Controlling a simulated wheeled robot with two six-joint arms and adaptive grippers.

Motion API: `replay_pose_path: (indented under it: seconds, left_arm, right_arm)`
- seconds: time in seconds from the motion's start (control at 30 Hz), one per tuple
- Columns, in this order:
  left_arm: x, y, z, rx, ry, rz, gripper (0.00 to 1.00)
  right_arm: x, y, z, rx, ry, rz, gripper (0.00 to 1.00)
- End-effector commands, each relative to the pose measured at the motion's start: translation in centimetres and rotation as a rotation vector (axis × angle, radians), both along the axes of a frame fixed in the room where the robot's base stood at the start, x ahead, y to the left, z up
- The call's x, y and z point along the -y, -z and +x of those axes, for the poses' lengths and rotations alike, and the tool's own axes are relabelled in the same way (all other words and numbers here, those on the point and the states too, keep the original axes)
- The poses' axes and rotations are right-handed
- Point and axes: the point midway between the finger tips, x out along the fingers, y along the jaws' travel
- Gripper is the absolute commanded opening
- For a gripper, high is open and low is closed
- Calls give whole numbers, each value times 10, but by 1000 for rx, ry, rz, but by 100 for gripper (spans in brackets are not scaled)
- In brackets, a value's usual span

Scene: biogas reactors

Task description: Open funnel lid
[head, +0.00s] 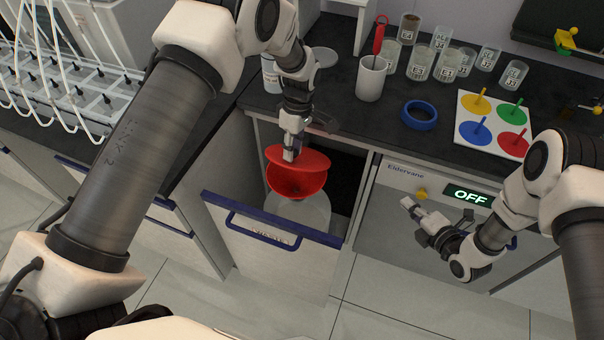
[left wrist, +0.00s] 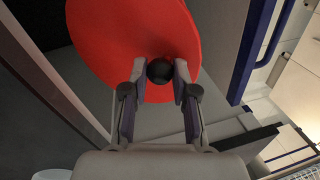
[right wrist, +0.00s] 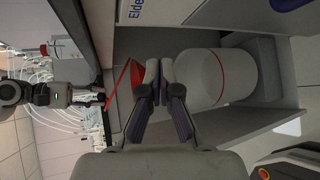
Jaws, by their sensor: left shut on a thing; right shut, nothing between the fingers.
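The red funnel (head: 297,186) sits on a whitish container (head: 305,212) in the open drawer. Its round red lid (head: 318,160) is above the bowl and looks tilted; I cannot tell if its edge still touches the rim. My left gripper (head: 290,153) is shut on the lid's dark round knob (left wrist: 160,71), with the red lid (left wrist: 130,35) behind it in the left wrist view. My right gripper (head: 410,203) is shut and empty, in front of the appliance to the right. In the right wrist view, its fingertips (right wrist: 160,72) partly cover the funnel and container (right wrist: 205,78).
The drawer front (head: 265,240) has blue trim and a blue handle. The counter holds several labelled jars (head: 420,63), a white cup (head: 371,80), a blue ring (head: 419,115) and a board of coloured discs (head: 465,133). An appliance display (head: 468,196) reads OFF. The floor in front is clear.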

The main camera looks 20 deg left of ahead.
Motion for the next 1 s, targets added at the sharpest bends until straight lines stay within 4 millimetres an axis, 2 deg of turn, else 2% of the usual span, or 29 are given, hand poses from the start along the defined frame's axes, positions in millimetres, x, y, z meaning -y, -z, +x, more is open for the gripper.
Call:
replay_pose_path:
  seconds: [0.03, 0.13, 0.2, 0.3, 0.4, 0.53, 0.67, 1.0]
  left_arm:
    - [0, 0, 0, 0, 0, 0, 0]
    - [0, 0, 0, 0, 0, 0, 0]
    - [0, 0, 0, 0, 0, 0, 0]
    - [0, 0, 0, 0, 0, 0, 0]
    - [0, 0, 0, 0, 0, 0, 0]
    - [0, 0, 0, -1, 0, -1, 0]
    - [0, 0, 0, -1, 0, -1, 0]
    - [0, 0, 0, -1, 0, -1, 0]
  right_arm:
    - [-27, -9, 15, 206, -137, -40, 0]
    - [-81, -28, 24, 633, -381, -92, 0]
    - [-115, -34, 15, 873, -506, -82, 0]
    - [-155, -28, -8, 1045, -630, -6, 0]
    - [-183, 0, -38, 1049, -673, 47, 0]
    - [-191, 19, -59, 999, -676, 70, 0]
    - [-201, 19, -59, 995, -675, 71, 0]
    - [-269, 4, -47, 996, -675, 70, 0]
